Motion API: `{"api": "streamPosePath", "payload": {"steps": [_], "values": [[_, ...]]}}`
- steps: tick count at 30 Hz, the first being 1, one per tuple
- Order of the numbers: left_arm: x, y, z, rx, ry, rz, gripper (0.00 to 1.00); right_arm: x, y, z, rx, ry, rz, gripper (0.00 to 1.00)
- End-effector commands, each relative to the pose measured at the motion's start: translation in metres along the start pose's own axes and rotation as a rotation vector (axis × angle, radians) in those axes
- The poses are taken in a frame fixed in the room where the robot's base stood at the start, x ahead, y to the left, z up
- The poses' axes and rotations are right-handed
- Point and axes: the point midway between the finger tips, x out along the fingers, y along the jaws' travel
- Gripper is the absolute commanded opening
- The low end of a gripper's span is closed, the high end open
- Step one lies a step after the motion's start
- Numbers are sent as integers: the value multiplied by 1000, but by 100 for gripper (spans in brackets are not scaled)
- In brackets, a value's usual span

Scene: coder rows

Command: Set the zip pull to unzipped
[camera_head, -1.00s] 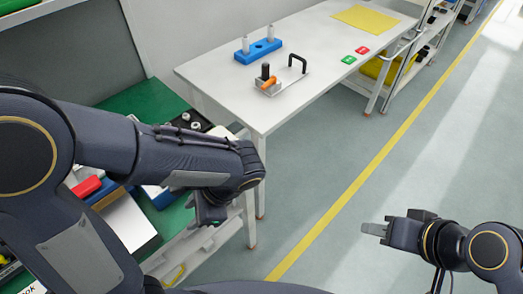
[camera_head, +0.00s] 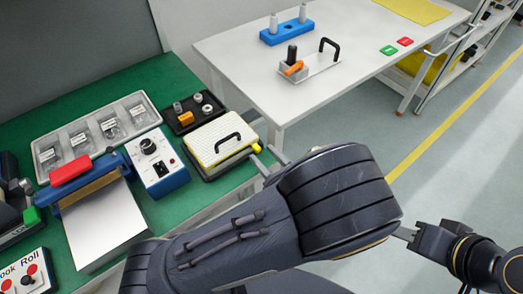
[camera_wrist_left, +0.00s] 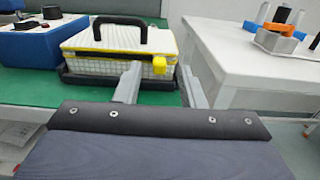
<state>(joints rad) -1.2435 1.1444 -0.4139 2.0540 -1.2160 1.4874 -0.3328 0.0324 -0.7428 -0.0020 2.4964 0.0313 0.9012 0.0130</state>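A white ribbed case (camera_head: 220,140) with a yellow zip band and a black handle lies on a dark tray on the green bench. Its yellow zip pull (camera_wrist_left: 159,64) is at the case's front right corner in the left wrist view; it also shows small in the head view (camera_head: 256,148). My left gripper (camera_wrist_left: 158,70) is open, its two fingers pointing at that corner with the pull between their tips in the picture. I cannot tell whether they touch it. My right gripper (camera_head: 404,235) is far right, partly hidden by my left arm.
A blue control box (camera_head: 160,165) stands left of the case, and a black tray (camera_head: 193,112) with small parts behind it. A sealer with a red bar (camera_head: 70,169) is further left. The white table (camera_head: 330,85) to the right carries fixtures and has clear room in front.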

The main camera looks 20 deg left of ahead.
Motion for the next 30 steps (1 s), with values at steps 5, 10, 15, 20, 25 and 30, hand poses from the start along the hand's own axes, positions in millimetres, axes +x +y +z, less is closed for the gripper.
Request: {"api": "streamPosePath", "payload": {"steps": [5,10,15,20,25,30], "values": [[20,0,0,1,0,2,36,1,0,0,0,0,0,36],[25,0,0,0,1,0,36,1,0,0,0,0,0,36],[25,0,0,0,2,0,36,1,0,0,0,0,0,36],[24,0,0,0,2,0,15,1,0,0,0,0,0,36],[24,0,0,0,2,0,0,1,0,0,0,0,0,36],[24,0,0,0,2,0,0,1,0,0,0,0,0,36]]}}
